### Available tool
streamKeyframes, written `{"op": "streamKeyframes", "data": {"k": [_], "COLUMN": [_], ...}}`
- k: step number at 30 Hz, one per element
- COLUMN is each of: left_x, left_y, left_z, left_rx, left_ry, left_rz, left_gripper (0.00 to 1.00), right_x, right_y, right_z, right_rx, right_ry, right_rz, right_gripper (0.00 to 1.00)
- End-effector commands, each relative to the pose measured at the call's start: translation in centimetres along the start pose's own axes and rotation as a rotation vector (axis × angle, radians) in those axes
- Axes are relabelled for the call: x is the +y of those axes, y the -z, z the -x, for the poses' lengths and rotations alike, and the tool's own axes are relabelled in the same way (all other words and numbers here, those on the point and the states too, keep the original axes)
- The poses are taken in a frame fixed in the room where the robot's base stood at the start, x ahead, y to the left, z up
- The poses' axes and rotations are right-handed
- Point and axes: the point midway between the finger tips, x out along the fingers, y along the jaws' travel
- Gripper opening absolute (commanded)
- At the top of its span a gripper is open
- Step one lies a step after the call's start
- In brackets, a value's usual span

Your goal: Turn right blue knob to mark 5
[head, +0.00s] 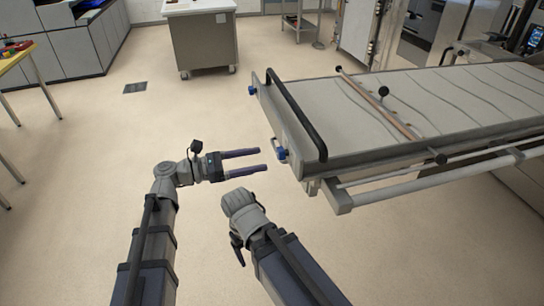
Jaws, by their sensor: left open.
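Two small blue knobs sit on the end of the long loader-like deck, below its black handle bar. The nearer, right one (281,154) is close to the deck's near corner, and the far, left one (252,90) is near the other corner. My left gripper (262,160) is open, its two purple-grey fingers pointing right. In the picture its fingertips end just short of the right knob, with nothing between them. The knob's mark numbers are too small to read. My right arm ends in a grey wrist below; its fingers do not show.
The deck (345,110) with its pale cloth top fills the right side, with a rail along its near side. A black handle bar (296,112) rises over its end. A wheeled grey cabinet (203,42) stands behind.

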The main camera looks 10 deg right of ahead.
Motion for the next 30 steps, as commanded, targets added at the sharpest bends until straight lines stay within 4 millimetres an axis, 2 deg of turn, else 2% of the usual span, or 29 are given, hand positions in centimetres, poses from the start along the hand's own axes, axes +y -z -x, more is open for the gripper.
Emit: {"op": "streamKeyframes", "data": {"k": [3, 9, 15, 22, 23, 30], "left_x": [0.0, 0.0, 0.0, 0.0, 0.0, 0.0], "left_y": [0.0, 0.0, 0.0, 0.0, 0.0, 0.0], "left_z": [-2.1, -4.5, -5.5, -5.5, -5.5, -5.5], "left_rx": [0.001, 0.001, 0.001, 0.001, 0.001, 0.001], "left_ry": [0.004, 0.002, 0.001, 0.000, 0.000, 0.000], "left_rz": [-0.001, -0.001, -0.002, -0.002, -0.002, -0.002], "left_gripper": [0.77, 0.77, 0.77, 0.77, 0.76, 0.49], "right_x": [0.0, 0.0, 0.0, 0.0, 0.0, 0.0], "right_y": [0.0, 0.0, 0.0, 0.0, 0.0, 0.0], "right_z": [0.0, 0.0, 0.0, 0.0, 0.0, 0.0], "right_rx": [0.000, 0.000, 0.000, 0.000, 0.000, 0.000], "right_ry": [0.000, 0.000, 0.000, 0.000, 0.000, 0.000], "right_rz": [0.000, 0.000, 0.000, 0.000, 0.000, 0.000], "right_gripper": [0.78, 0.78, 0.78, 0.78, 0.78, 0.78]}}
